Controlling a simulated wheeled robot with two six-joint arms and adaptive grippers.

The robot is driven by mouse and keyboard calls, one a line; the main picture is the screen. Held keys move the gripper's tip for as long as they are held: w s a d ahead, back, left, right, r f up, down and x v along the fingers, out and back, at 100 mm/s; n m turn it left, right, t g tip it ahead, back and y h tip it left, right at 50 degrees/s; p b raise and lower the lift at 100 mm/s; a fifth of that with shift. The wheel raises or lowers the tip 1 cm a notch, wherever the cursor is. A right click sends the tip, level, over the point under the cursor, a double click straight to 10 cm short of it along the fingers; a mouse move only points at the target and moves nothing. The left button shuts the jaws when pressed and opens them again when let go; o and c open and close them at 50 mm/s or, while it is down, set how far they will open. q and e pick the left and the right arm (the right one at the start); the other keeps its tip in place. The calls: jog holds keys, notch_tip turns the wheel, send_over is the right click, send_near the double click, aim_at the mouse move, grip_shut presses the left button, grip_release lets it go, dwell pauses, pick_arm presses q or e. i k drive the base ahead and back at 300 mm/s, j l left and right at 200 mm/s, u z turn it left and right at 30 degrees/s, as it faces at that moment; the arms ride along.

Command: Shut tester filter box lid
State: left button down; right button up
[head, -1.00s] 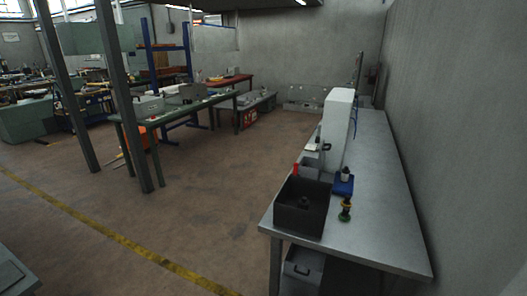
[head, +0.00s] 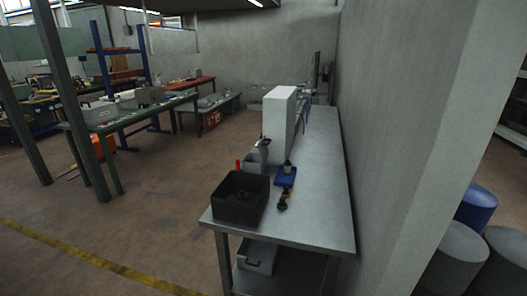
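A dark open-topped box (head: 240,212) stands on the near end of a long metal workbench (head: 315,210). A tall white tester-like unit (head: 279,125) stands behind it on the bench, with a small grey part (head: 255,161) at its near left foot. I cannot tell which of these is the filter box or make out its lid. Neither of my grippers is in view.
A grey case (head: 257,257) is on the bench's lower shelf. A wall (head: 400,120) runs along the bench's right side. Open floor (head: 150,215) lies left.

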aim_at(262, 146)
jog(key=j, duration=0.55)
jog(key=i+j, duration=0.15)
jog(key=j, duration=0.4)
jog(key=i+j, duration=1.1)
jog(key=j, duration=0.25)
